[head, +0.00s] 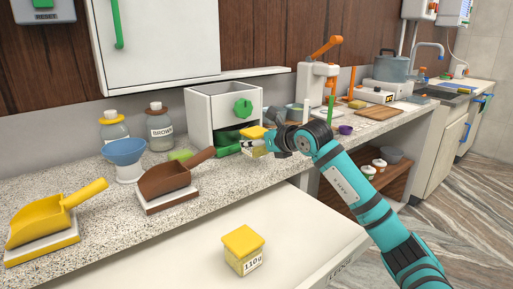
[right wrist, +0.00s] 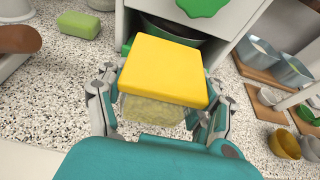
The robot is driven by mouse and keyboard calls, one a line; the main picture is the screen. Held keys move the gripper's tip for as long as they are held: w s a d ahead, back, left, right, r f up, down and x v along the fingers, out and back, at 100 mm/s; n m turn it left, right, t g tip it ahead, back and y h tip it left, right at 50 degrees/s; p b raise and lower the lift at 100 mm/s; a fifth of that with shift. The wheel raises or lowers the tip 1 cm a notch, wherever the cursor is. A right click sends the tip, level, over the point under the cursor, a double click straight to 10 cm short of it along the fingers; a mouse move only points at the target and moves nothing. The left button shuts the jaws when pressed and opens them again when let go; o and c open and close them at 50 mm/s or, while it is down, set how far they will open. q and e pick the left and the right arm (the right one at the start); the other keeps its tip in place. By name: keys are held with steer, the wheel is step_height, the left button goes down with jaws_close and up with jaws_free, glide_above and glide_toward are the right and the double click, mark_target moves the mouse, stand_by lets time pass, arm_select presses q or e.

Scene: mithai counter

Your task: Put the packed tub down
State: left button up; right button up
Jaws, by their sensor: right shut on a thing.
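My right gripper (head: 266,142) is shut on a tub with a yellow lid (head: 251,133), over the speckled counter in front of the white drawer unit. In the right wrist view, the yellow-lidded tub (right wrist: 165,72) sits between the two fingers, with pale contents showing through its clear side. Whether its base touches the counter cannot be told. A second yellow-lidded tub (head: 243,248), labelled 110g, stands on the white surface below the counter's front edge. My left gripper is not in view.
A brown scoop (head: 172,180), a yellow scoop (head: 45,222), a blue funnel (head: 125,155) and jars stand left on the counter (head: 110,227). The drawer unit (head: 222,98) with a green knob is close behind the held tub. Bowls (right wrist: 258,50) stand to its right.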

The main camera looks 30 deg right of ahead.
mark_target(257, 148)
steer(key=shift+w+d+f, duration=0.1)
steer(key=shift+w+d, duration=0.3)
steer(key=shift+w, duration=0.2)
steer(key=shift+w+d+f, duration=0.1)
steer(key=shift+w+d, duration=0.3)
steer(key=shift+w, duration=0.15)
step_height(257, 148, down, 3)
steer(key=shift+f, duration=0.2)
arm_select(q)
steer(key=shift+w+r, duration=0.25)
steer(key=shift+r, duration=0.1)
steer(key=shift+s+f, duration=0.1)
arm_select(e)
steer(key=o, duration=0.8)
steer(key=shift+f, duration=0.1)
steer(key=o, duration=0.5)
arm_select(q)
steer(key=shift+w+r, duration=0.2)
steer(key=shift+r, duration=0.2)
